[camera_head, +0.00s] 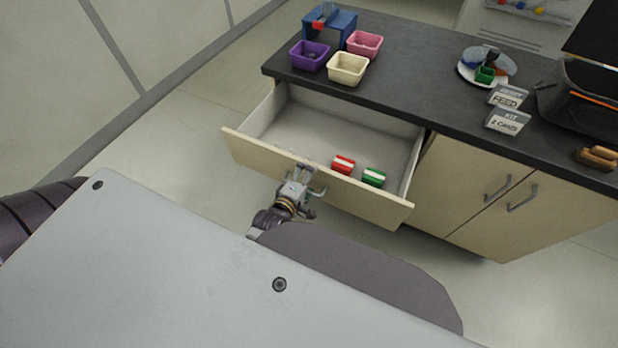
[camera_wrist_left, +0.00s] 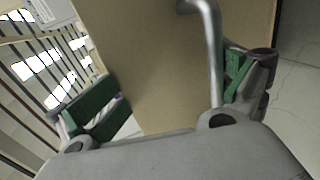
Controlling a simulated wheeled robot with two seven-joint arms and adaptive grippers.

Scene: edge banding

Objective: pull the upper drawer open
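The upper drawer (camera_head: 366,202) stands pulled out well from the counter, with its beige front facing me and its inside showing. My left gripper (camera_head: 298,181) is at the middle of the drawer front, by the handle. In the left wrist view, the drawer's grey metal handle (camera_wrist_left: 214,55) passes between the wide-apart fingers of my left gripper (camera_wrist_left: 170,98), close to the right finger. The beige drawer front (camera_wrist_left: 150,70) lies behind it. The fingers with green pads are open, not closed around the handle. My right gripper is not in view.
A red-and-white block (camera_head: 343,164) and a green-and-white block (camera_head: 374,177) lie in the drawer. The dark countertop (camera_head: 420,85) carries a purple bin (camera_head: 309,55), a cream bin (camera_head: 347,68), a pink bin (camera_head: 364,44) and a plate (camera_head: 467,72). Closed cabinet doors (camera_head: 470,185) are to the right.

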